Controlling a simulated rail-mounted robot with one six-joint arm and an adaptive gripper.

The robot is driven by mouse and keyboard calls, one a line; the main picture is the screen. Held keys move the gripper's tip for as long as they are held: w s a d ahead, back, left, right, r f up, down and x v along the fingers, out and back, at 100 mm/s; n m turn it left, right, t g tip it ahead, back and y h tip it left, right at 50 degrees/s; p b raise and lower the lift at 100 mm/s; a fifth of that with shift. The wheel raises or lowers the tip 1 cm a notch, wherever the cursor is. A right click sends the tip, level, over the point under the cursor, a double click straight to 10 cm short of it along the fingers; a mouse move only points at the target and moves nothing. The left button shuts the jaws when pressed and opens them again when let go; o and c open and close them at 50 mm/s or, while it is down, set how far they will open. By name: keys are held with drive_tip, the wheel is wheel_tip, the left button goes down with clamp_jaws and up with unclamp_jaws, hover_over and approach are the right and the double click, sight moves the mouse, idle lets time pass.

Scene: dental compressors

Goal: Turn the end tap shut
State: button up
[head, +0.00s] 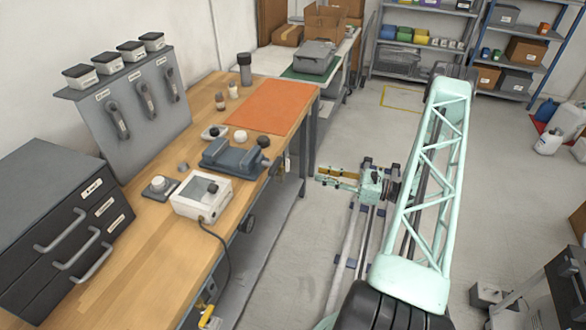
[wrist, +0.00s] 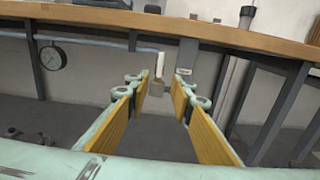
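A pale pipe (wrist: 105,42) runs under the bench edge in the wrist view. At its right end hangs a small fitting with a white upright piece (wrist: 160,68) and a dull tan block below it (wrist: 156,88). This looks like the end tap, but its lever position is too small to tell. My gripper (wrist: 162,88) is open, its yellow-padded fingers apart, with the fitting seen between the tips and beyond them. In the head view my gripper (head: 322,175) is in the aisle, to the right of the bench and apart from it. Nothing is held.
Grey bench legs (wrist: 185,75) stand behind and right of the fitting. The wooden bench top (head: 135,225) overhangs above. A yellow lever (head: 209,315) shows below the bench's near end. The aisle floor (head: 315,230) beside the bench is clear.

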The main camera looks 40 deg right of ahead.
sight(289, 166)
drive_tip(key=shift+b+x, duration=0.75)
drive_tip(key=shift+x, duration=5.9)
drive_tip(key=shift+c, duration=0.7)
clamp_jaws()
